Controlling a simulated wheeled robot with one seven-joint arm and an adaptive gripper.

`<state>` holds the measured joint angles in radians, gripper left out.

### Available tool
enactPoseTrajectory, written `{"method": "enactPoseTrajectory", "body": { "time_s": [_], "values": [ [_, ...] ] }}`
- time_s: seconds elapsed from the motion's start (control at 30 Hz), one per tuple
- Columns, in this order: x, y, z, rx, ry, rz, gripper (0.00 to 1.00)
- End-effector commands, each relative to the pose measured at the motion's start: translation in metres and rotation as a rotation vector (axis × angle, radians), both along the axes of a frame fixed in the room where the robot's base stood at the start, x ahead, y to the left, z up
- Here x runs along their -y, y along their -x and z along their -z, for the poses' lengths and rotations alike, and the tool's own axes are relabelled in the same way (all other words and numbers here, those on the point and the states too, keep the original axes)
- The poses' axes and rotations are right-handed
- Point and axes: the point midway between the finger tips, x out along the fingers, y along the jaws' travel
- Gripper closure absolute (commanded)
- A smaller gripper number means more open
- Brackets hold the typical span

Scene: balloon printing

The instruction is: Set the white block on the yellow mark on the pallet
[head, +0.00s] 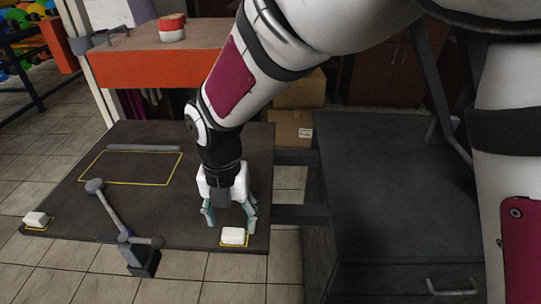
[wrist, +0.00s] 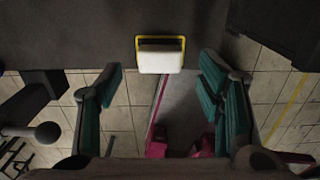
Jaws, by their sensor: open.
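A white block (head: 233,236) sits at the front right corner of the dark pallet (head: 150,215), on a small yellow mark (head: 246,244). In the wrist view the white block (wrist: 160,62) lies within or against the yellow outline (wrist: 138,40), at the pallet's edge. A second white block (head: 36,218) sits on another yellow mark (head: 28,229) at the front left corner. My gripper (head: 231,222) is open and empty, pointing down by the right block. In the wrist view the block shows ahead of the gap between my fingertips (wrist: 161,72), not gripped.
A dark lever with a ball end (head: 94,186) stands at the pallet's front. A larger yellow rectangle (head: 130,168) and a grey bar (head: 143,148) lie farther back. A dark cabinet (head: 400,190) stands at right, and an orange-fronted table (head: 150,70) behind.

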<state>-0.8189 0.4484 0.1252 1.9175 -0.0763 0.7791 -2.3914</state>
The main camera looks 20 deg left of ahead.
Motion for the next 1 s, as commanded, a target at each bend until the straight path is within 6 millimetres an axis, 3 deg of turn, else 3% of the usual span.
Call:
{"method": "enactPoseTrajectory", "body": {
  "time_s": [0.1, 0.3, 0.67, 0.77, 0.83, 1.0],
  "values": [
    [0.0, -0.001, -0.029, 0.003, -0.004, 0.002, 0.39],
    [0.0, -0.001, -0.064, 0.003, -0.002, 0.001, 0.39],
    [0.004, -0.002, -0.086, 0.003, 0.0, 0.021, 0.39],
    [0.023, -0.008, -0.097, 0.015, 0.0, 0.139, 0.39],
    [0.049, -0.014, -0.112, 0.031, -0.002, 0.302, 0.39],
    [0.138, -0.018, -0.151, 0.072, -0.023, 0.88, 0.39]
  ]
}}
